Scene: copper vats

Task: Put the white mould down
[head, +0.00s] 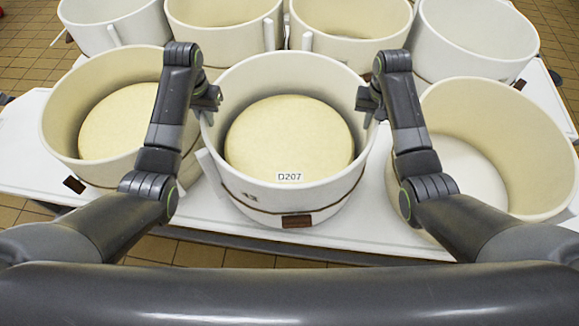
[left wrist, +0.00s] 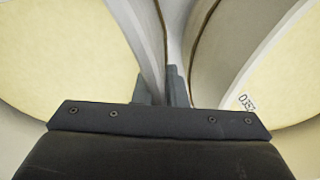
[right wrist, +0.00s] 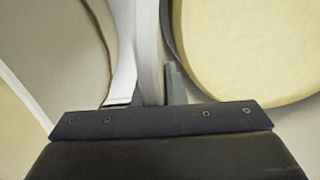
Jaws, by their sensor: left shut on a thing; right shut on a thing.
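The white mould (head: 330,192) is the middle one of the front row in the head view. It is upright, and a pale yellow cheese (head: 285,140) labelled D207 lies in it. My left gripper (head: 211,100) is shut on its left rim, and my right gripper (head: 367,101) is shut on its right rim. The left wrist view shows the mould's wall (left wrist: 148,45) between the fingers, and the right wrist view shows its wall (right wrist: 149,45) likewise. Its underside is hidden, so I cannot tell whether it touches the white table (head: 215,216).
A mould with a cheese (head: 56,135) stands close on the left. A narrow strip of table is bare in front; tiled floor lies beyond.

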